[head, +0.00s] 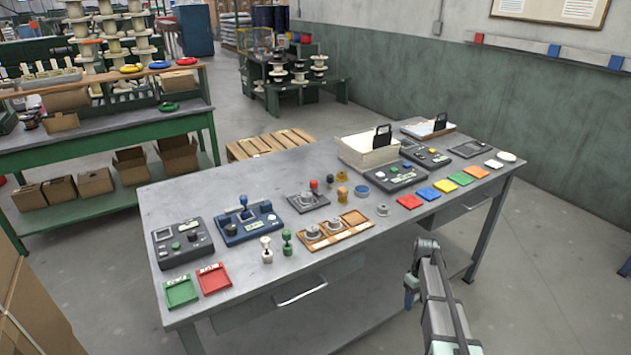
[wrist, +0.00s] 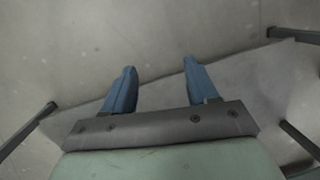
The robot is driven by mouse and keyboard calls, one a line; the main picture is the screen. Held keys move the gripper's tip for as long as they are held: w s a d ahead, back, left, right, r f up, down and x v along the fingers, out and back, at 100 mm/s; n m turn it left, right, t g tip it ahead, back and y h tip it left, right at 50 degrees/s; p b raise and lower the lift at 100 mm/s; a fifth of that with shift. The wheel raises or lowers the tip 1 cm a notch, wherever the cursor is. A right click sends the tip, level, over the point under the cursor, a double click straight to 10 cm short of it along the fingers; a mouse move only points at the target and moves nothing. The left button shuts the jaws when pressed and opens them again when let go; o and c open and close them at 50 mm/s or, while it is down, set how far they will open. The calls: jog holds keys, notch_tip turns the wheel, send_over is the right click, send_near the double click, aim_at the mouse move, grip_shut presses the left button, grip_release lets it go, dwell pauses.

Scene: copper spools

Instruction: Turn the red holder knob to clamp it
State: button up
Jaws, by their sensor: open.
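A small red knob (head: 314,184) shows near the middle of the table, at the back edge of a dark square holder plate (head: 306,201) with a round grey piece on it. Whether the knob is clamped or loose cannot be told at this size. My gripper (head: 410,295) hangs in front of the table's front edge, low and to the right, well apart from the knob. In the wrist view my gripper (wrist: 158,65) has its two blue fingers spread, with nothing between them. The knob is not in the wrist view.
The grey table (head: 350,240) also holds a blue device (head: 248,221), a wooden tray (head: 362,221), red and green trays on the left, and a row of coloured tiles on the right. Several small knobs stand close to the holder. Room above the table is free.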

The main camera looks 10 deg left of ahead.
jog(key=w+a+r+n+t, duration=0.1)
jog(key=w+r+n, duration=0.1)
jog(key=w+r, duration=0.8)
jog(key=w+a+r+n+t, duration=0.1)
jog(key=w+r, duration=0.5)
jog(key=r, duration=0.9)
jog(key=n+y, duration=0.5)
jog(key=n, duration=0.2)
send_near(314, 182)
jog(key=x, duration=0.8)
jog(key=shift+w+a+f, duration=0.1)
jog(key=shift+a+f, duration=0.05)
jog(key=shift+f, duration=0.1)
jog(key=shift+c, duration=0.5)
jog(key=c, duration=0.9)
jog(key=shift+c, duration=0.2)
